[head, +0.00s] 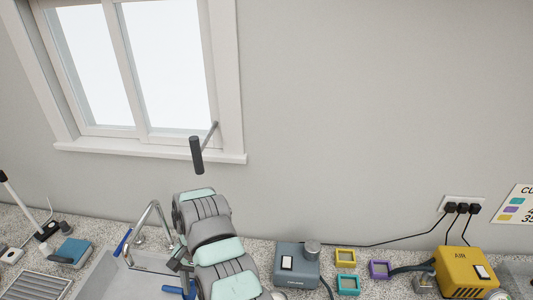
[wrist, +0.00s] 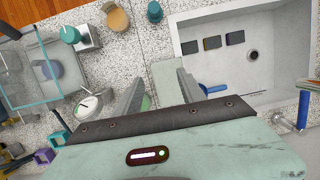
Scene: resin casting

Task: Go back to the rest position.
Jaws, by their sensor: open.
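My gripper (wrist: 160,84) shows in the wrist view with its two grey fingers well apart, pointing down over the speckled counter. Nothing is held between the fingers. A flat grey-green strip (wrist: 166,76) lies on the counter, seen beyond the gap between them; the fingers appear clear of it. In the head view my arm with its mint panels rises at the bottom centre, in front of the counter. The fingertips cannot be made out there.
A sink (wrist: 285,65) holding dark rectangles lies right of the gripper, with blue-handled fittings (wrist: 213,89) near its edge. A glass box (wrist: 28,75) and round pot (wrist: 92,105) stand left. A grey device (head: 297,265), coloured frames (head: 345,257) and yellow air unit (head: 465,270) line the counter right.

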